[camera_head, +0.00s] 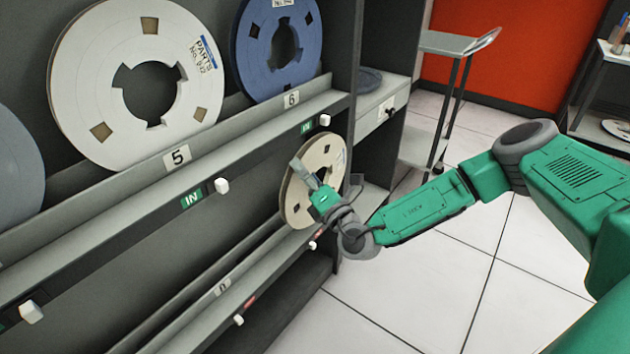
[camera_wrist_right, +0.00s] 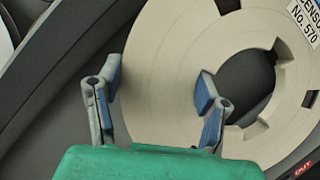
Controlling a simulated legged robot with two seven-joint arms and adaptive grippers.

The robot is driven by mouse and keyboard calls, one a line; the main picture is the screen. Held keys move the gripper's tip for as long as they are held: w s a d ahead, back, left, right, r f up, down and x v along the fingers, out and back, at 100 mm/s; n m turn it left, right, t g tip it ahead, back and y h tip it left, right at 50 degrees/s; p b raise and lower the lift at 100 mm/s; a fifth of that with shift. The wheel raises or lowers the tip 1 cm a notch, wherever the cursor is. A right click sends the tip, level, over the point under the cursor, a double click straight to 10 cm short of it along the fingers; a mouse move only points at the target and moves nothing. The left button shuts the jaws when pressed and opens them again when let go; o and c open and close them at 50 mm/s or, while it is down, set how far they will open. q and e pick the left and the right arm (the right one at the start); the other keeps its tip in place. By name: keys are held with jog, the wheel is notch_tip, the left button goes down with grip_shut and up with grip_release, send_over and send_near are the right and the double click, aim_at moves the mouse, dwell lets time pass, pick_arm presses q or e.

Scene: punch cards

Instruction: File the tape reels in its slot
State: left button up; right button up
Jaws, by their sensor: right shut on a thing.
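A beige tape reel (camera_head: 327,160) stands upright at the right end of the lower shelf. My right gripper (camera_head: 310,178) is shut on its ring. In the right wrist view the reel (camera_wrist_right: 165,60) fills much of the picture, with a label reading No. 570. One finger of the gripper (camera_wrist_right: 158,92) is at the reel's outer edge and the other is at its centre hole. Whether the reel's bottom rests in the lower rack is hard to tell. On the upper shelf are a white reel (camera_head: 75,75) above number 5 and a blue reel (camera_head: 247,60) above number 6. My left gripper is not in view.
The upper rail (camera_head: 110,190) carries white knobs and green IN signs; the lower rail (camera_head: 190,320) has red signs. A grey reel (camera_head: 15,165) is at the left edge. A metal cart (camera_head: 447,44) stands behind on the right. The tiled floor between is clear.

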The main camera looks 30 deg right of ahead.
jog(key=w+a+b, duration=0.2)
jog(key=w+a, duration=0.1)
jog(key=w, duration=0.5)
jog(key=shift+w+a+r, duration=0.15)
jog(key=shift+w+a, duration=0.2)
jog(key=shift+w, duration=0.05)
jog(key=s+a, duration=0.1)
jog(key=s, duration=0.1)
jog(key=s+f, duration=0.1)
jog(key=s, duration=0.2)
jog(key=s+a+f, duration=0.1)
jog(key=s, duration=0.2)
jog(key=shift+s+a+f, duration=0.1)
jog(key=shift+s+a, duration=0.15)
jog(key=shift+a, duration=0.05)
send_near(282, 189)
notch_tip(282, 189, up, 2)
jog(key=w+a, duration=0.1)
jog(key=a, duration=0.1)
jog(key=w, duration=0.5)
jog(key=w+f, duration=0.1)
jog(key=w, duration=0.2)
jog(key=shift+w+d+f, duration=0.1)
jog(key=shift+w+d, duration=0.15)
jog(key=shift+d, duration=0.1)
jog(key=w+d+r, duration=0.3)
jog(key=w, duration=0.6)
jog(key=shift+w+d+r+p, duration=0.15)
jog(key=shift+d+r+p, duration=0.05)
jog(key=shift+r+p, duration=0.15)
